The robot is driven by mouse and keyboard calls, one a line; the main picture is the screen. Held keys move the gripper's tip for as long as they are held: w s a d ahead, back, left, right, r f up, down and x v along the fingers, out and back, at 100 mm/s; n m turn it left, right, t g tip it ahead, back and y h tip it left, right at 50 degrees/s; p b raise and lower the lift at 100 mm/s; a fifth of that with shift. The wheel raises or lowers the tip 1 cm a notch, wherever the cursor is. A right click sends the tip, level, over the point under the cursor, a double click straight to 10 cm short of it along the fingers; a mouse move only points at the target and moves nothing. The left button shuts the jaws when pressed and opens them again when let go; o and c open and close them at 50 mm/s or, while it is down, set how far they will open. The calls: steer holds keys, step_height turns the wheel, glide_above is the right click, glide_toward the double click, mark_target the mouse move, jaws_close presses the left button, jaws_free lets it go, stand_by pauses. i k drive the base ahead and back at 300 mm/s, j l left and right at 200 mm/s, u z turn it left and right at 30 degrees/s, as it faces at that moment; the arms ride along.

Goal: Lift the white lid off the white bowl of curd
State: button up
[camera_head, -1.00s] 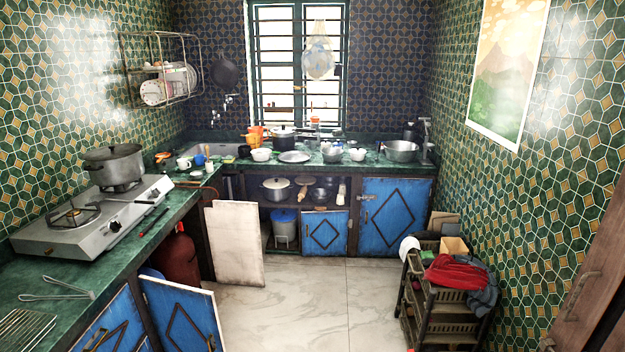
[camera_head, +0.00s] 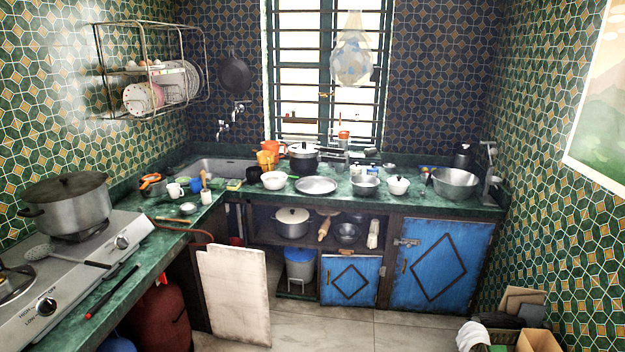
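A small white bowl (camera_head: 398,187) stands on the green counter below the window, right of a steel bowl. A pale top with a small dark spot shows on it; it looks like a lid, but it is too small to be sure. Another white bowl (camera_head: 274,181) stands further left on the same counter, beside the orange cups. I cannot tell what is inside either bowl. My gripper is not in view.
A steel plate (camera_head: 315,185), a steel bowl (camera_head: 365,185) and a large steel basin (camera_head: 455,183) crowd the back counter. A white board (camera_head: 236,295) leans at the cabinet corner. A crate (camera_head: 500,338) stands at lower right. Tiled floor (camera_head: 330,333) between is clear.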

mark_target(397, 181)
steer(key=i+z, duration=0.1)
steer(key=i, duration=0.85)
steer(key=i+j+z, duration=0.1)
steer(key=i, duration=0.8)
steer(key=i+l+u, duration=0.1)
steer(key=i+l, duration=0.25)
steer(key=i, duration=0.2)
steer(key=i+l, duration=0.4)
steer(key=i, duration=0.15)
steer(key=i+l+u, duration=0.15)
steer(key=i+l, duration=0.25)
steer(key=i, duration=0.15)
steer(key=i+l+u, duration=0.1)
steer(key=l, duration=0.3)
steer(key=i, duration=0.1)
